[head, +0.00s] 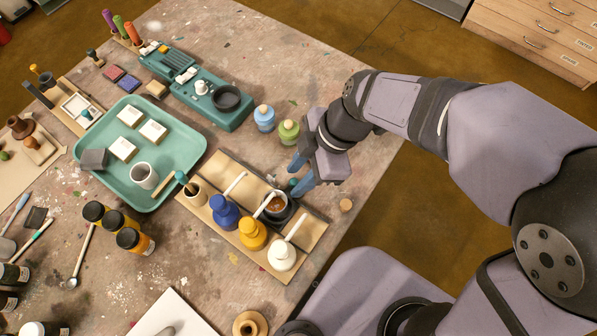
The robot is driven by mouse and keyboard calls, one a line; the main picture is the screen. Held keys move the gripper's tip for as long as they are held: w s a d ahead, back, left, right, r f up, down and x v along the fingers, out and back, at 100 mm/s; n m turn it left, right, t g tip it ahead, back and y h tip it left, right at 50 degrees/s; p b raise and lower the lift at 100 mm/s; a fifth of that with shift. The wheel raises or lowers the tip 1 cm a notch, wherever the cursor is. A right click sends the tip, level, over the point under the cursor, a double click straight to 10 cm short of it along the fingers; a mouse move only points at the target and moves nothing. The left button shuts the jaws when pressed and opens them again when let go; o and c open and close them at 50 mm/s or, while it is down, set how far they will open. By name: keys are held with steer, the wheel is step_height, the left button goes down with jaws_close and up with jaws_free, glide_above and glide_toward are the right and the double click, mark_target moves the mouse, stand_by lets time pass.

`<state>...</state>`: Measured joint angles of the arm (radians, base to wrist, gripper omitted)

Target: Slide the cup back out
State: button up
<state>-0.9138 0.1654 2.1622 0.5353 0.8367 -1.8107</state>
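A small cup with brown contents (276,204) sits in a dark square holder (289,214) on the wooden pump stand (231,168). The white spout of the yellow pump bottle (252,234) reaches over the cup's near-left rim. My gripper (298,175) is just beyond the cup, up and to the right in the head view. Its two blue fingertips are apart with nothing seen between them. Whether a fingertip touches the holder cannot be told. A second, pale cup (143,175) stands on the teal tray (190,143).
Blue (224,212) and white (282,254) pump bottles flank the yellow one. Blue (264,118) and green (288,132) small bottles stand behind my gripper.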

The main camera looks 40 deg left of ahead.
jaws_close()
steer(key=shift+a, duration=0.1)
steer(key=a, duration=1.6)
steer(key=shift+p, duration=0.35)
steer(key=shift+a, duration=0.15)
steer(key=shift+r, duration=0.1)
jaws_free()
steer(key=shift+a, duration=0.15)
